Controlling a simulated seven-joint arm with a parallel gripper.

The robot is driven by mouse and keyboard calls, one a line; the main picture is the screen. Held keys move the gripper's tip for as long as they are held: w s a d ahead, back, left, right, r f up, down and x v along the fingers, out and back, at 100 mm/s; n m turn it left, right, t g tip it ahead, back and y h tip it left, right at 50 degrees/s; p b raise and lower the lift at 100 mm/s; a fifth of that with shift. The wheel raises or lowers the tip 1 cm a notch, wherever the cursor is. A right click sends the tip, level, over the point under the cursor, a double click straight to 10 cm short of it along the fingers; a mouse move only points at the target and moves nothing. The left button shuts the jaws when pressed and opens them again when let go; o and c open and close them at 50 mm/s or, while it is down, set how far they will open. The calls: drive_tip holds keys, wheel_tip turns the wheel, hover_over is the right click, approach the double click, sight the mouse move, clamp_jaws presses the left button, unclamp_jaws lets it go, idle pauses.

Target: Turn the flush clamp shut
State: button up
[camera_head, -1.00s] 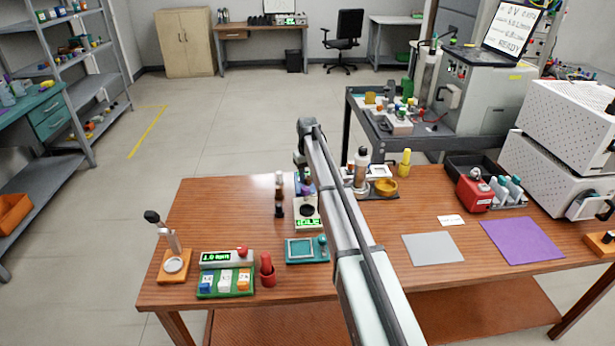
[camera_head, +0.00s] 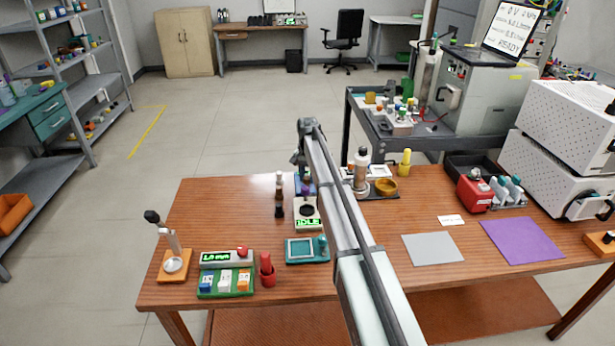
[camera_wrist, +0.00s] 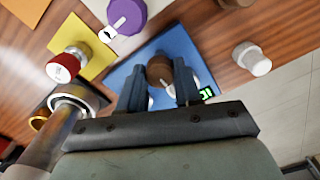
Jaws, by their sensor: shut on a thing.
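My gripper (camera_wrist: 159,82) is shut on a brown round knob (camera_wrist: 159,68) in the wrist view. Its two dark fingers stand on either side of the knob. The knob sits over a blue plate (camera_wrist: 192,48), with white parts partly hidden between and behind the fingers. No label shows whether this knob is the flush clamp. In the head view my arm reaches to the device with the green display (camera_head: 307,224), and the fingertips and the knob are hidden or too small to tell.
In the wrist view a purple knob (camera_wrist: 126,14) and a red-and-white knob (camera_wrist: 62,68) stand left of the gripper. A white cylinder (camera_wrist: 256,61) stands to the right. In the head view a teal tray (camera_head: 302,250) lies in front, and a grey mat (camera_head: 433,248) lies right.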

sight(308, 177)
idle(0.4)
drive_tip(key=o, duration=1)
drive_tip(key=shift+o, duration=0.2)
wheel_tip(308, 177, up, 14)
drive_tip(key=shift+d+f, duration=0.1)
drive_tip(key=shift+f, duration=0.05)
